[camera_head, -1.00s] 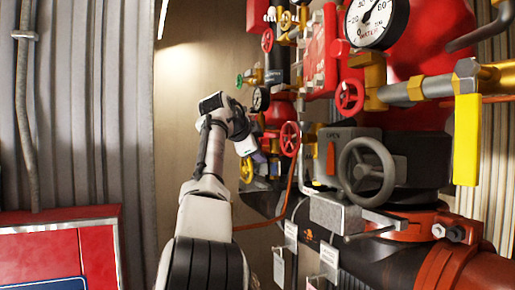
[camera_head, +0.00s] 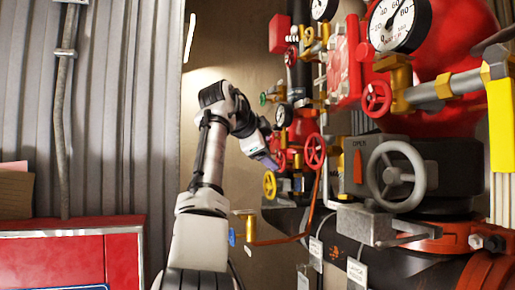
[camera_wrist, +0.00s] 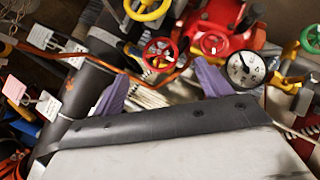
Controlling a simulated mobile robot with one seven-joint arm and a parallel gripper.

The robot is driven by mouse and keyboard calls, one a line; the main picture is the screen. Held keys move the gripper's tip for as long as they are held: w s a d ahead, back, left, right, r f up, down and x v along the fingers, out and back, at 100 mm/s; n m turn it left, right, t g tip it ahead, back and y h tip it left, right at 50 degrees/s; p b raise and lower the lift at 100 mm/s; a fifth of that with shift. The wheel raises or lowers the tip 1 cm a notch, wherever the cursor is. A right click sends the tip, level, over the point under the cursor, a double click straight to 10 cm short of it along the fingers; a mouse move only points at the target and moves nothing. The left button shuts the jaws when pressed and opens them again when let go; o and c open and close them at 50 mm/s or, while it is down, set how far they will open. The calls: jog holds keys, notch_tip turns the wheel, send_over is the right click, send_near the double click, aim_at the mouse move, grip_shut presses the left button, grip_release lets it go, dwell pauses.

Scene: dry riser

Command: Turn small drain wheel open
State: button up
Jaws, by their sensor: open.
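Several small handwheels show, and I cannot tell which one is the drain wheel. A red spoked wheel (camera_head: 315,151) stands just right of my gripper (camera_head: 267,158) in the head view. A yellow wheel (camera_head: 270,185) hangs just below the gripper. A small blue wheel (camera_head: 232,237) sits lower, by a brass fitting. A red wheel (camera_wrist: 159,54) lies beyond the gap, with a yellow wheel (camera_wrist: 148,9) above. Contact with any wheel is not visible.
A large grey handwheel (camera_head: 396,175) and a pressure gauge (camera_head: 399,24) stand at the right. An orange-brown pipe (camera_head: 283,240) runs below the wheels. Hanging tags (camera_head: 357,272) are near the dark pipe. A red cabinet (camera_head: 75,255) is at lower left.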

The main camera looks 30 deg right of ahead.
jog(key=v, duration=0.5)
jog(key=shift+s+a+r, duration=0.1)
jog(key=shift+a+r, duration=0.05)
jog(key=t+b, duration=0.3)
jog(key=t, duration=0.7)
send_near(280, 162)
jog(key=shift+m+t, duration=0.3)
jog(key=p+x, duration=0.6)
jog(key=x, duration=0.5)
jog(key=shift+p, duration=0.35)
jog(key=shift+w+d+f, duration=0.25)
